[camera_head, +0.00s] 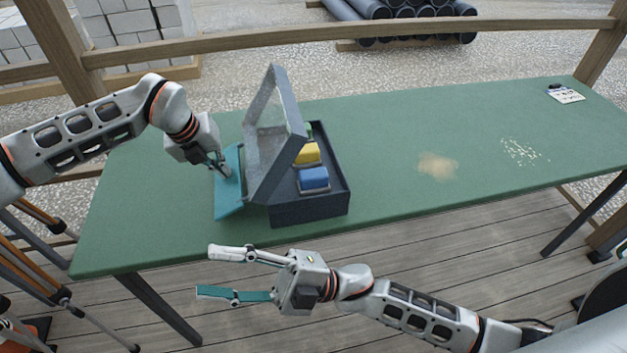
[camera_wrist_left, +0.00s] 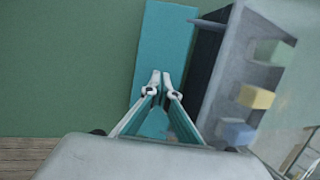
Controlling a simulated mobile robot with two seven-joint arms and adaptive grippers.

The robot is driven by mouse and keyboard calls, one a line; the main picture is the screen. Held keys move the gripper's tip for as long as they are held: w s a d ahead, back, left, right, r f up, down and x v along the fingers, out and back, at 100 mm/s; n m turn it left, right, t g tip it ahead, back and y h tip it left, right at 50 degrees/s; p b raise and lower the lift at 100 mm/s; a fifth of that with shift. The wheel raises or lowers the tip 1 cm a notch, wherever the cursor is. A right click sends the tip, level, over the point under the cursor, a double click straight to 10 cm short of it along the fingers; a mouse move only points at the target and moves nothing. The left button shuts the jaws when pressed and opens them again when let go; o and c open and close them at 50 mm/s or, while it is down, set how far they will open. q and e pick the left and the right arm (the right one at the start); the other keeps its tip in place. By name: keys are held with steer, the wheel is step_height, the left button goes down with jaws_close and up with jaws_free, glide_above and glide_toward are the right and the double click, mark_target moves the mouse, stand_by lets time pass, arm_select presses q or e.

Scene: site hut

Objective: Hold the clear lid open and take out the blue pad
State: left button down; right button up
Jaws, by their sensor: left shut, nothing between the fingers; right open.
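A dark grey box (camera_head: 309,210) stands on the green table, its clear lid (camera_head: 270,125) raised steeply on the left side. The blue pad (camera_head: 314,178) sits in the box's near compartment; through the lid it also shows in the left wrist view (camera_wrist_left: 236,131). My left gripper (camera_head: 227,172) is shut and empty, left of the lid and over a flat teal strip (camera_head: 228,206). In the left wrist view its fingertips (camera_wrist_left: 161,78) meet over that strip, apart from the lid. My right gripper (camera_head: 207,272) is open and empty in front of the table's near edge, below the box.
A yellow pad (camera_head: 307,153) sits behind the blue one, and a green pad (camera_head: 308,131) behind that, partly hidden by the lid. A sandy patch (camera_head: 437,166) and pale crumbs (camera_head: 524,151) mark the table's right side. A card (camera_head: 566,95) lies far right. The middle is clear.

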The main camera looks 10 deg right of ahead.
steer(key=s+d+f+n+g+h, duration=0.1)
steer(key=s+d+n+g, duration=0.1)
steer(key=s+n+g, duration=0.35)
step_height(320, 180, up, 6)
steer(key=n+t+h, duration=0.4)
steer(key=n+h, duration=1.4)
steer(key=n, duration=0.1)
glide_above(315, 173)
steer(key=d, duration=0.4)
steer(key=shift+g, duration=0.25)
steer(key=shift+x, duration=5.85)
steer(key=shift+d+f, duration=0.1)
steer(key=shift+d, duration=0.1)
